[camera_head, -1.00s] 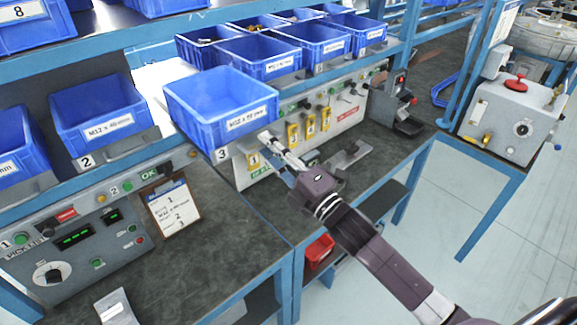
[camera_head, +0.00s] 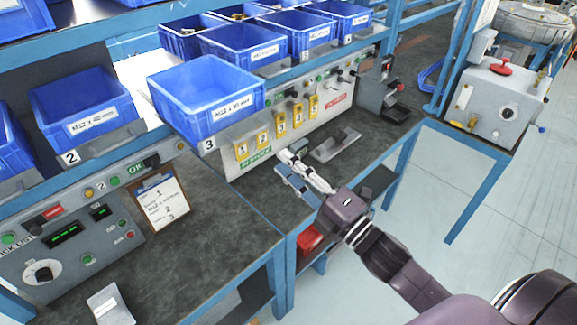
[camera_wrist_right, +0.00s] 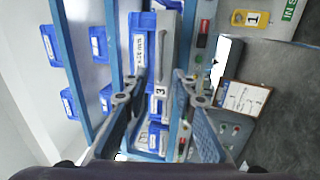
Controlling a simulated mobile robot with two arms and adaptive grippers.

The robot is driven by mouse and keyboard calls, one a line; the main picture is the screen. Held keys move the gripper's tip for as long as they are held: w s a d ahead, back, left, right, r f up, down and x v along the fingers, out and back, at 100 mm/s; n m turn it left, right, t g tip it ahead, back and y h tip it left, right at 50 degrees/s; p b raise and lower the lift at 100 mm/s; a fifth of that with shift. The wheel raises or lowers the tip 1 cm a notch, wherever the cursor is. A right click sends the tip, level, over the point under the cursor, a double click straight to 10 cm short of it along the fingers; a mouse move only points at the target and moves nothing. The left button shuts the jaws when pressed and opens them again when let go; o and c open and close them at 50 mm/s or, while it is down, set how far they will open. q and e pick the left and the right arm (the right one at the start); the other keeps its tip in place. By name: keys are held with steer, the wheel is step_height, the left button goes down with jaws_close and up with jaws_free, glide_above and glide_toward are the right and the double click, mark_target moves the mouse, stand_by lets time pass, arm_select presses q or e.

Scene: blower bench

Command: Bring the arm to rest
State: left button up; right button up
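My right gripper (camera_head: 284,164) hangs over the bench top, in front of the grey panel with yellow numbered tags. Its arm comes in from the lower right. In the right wrist view (camera_wrist_right: 165,105) its two fingers stand apart with nothing between them. My left gripper is not in view.
Blue bin 3 (camera_head: 205,95) sits on the shelf left of the gripper, with bin 2 (camera_head: 85,105) further left. The panel (camera_head: 325,108) stands behind the gripper. A grey metal bracket (camera_head: 335,145) and a clipboard (camera_head: 162,203) are on the bench.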

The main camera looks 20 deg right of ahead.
stand_by(0.3)
steer(key=s+d+f+m+g+h+b, duration=0.1)
steer(key=d+f+m+g+h, duration=0.3)
steer(key=f, duration=1.3)
steer(key=d+f+m+g+h, duration=0.15)
steer(key=d+f+m, duration=0.3)
steer(key=f, duration=1.15)
steer(key=s+f+m+g+h+b, duration=0.1)
steer(key=s+f+m+g, duration=0.2)
steer(key=s+f, duration=0.6)
steer(key=s+f+m+g+h, duration=0.1)
steer(key=s+f+m+g, duration=0.3)
steer(key=f, duration=0.9)
steer(key=s+a+f+m+g, duration=0.1)
steer(key=s+a+f, duration=0.1)
steer(key=s+f, duration=0.3)
steer(key=s+a+f+m+g+b, duration=0.1)
steer(key=s+f, duration=0.5)
steer(key=s, duration=0.8)
steer(key=s+a+f+m+g, duration=0.2)
steer(key=s+f, duration=0.3)
steer(key=s, duration=0.4)
steer(key=shift+s+a+f+g, duration=0.15)
steer(key=shift+s+a+g, duration=0.3)
steer(key=shift+g, duration=0.3)
steer(key=shift+w+a+y, duration=0.1)
steer(key=shift+y, duration=0.15)
